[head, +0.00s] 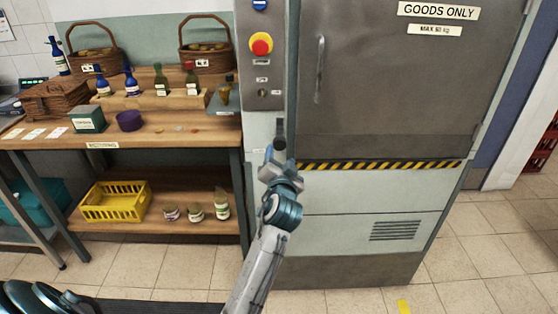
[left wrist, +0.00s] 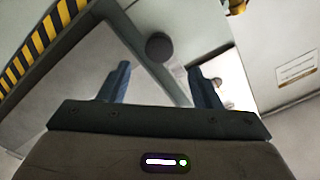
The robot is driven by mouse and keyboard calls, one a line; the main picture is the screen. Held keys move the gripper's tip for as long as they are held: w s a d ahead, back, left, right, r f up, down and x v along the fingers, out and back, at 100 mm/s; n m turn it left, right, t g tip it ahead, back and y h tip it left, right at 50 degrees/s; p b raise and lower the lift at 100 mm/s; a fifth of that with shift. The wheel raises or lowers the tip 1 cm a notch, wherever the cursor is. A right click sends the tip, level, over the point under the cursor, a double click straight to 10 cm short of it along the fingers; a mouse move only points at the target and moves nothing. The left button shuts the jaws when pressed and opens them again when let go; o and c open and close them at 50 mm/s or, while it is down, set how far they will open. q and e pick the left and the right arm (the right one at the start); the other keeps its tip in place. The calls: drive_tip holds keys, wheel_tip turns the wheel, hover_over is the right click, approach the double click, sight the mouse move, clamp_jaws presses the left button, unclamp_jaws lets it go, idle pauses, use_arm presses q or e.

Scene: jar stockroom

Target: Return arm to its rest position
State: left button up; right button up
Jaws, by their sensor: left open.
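My left arm (head: 262,255) reaches up from the bottom middle of the head view. Its gripper (head: 279,137) is in front of the goods lift's front, just below the control panel (head: 263,85) and left of the steel door (head: 395,90). In the left wrist view the two fingers of the left gripper (left wrist: 160,85) stand wide apart with nothing between them. A dark round shape (left wrist: 158,46) shows beyond the fingers; I cannot tell what it is. My right gripper is not in view.
The shut lift door has a handle (head: 320,70) and a striped sill (head: 385,165). The panel carries a red button (head: 261,44). A wooden bench (head: 190,131) with bottles and baskets stands at left, a yellow crate (head: 115,205) and jars on its lower shelf.

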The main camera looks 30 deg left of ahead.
use_arm(q)
wheel_tip(320, 180, down, 18)
drive_tip(key=d+m+g+h+p, duration=0.1)
drive_tip(key=d+g+h, duration=0.1)
drive_tip(key=g+h, duration=0.1)
drive_tip(key=s+f+g+h, duration=0.1)
drive_tip(key=s+f, duration=0.3)
drive_tip(key=f, duration=0.4)
drive_tip(key=s+f+g+h+p, duration=0.1)
drive_tip(key=s+f+g, duration=0.1)
drive_tip(key=s+f, duration=0.35)
drive_tip(key=s+f+g+h, duration=0.1)
drive_tip(key=s+f, duration=0.1)
drive_tip(key=f, duration=0.8)
drive_tip(key=s+f+n+g, duration=0.1)
drive_tip(key=s+f+g, duration=0.1)
drive_tip(key=s+f, duration=0.5)
drive_tip(key=s+f+g+h+p, duration=0.1)
drive_tip(key=s+f+g, duration=0.2)
drive_tip(key=s+f, duration=0.5)
drive_tip(key=s+f+n+g+h, duration=0.1)
drive_tip(key=s+f, duration=0.7)
drive_tip(key=s, duration=1.5)
drive_tip(key=shift+s+n+g+p, duration=0.25)
drive_tip(key=shift+n+g+p, duration=0.1)
drive_tip(key=shift+g, duration=0.35)
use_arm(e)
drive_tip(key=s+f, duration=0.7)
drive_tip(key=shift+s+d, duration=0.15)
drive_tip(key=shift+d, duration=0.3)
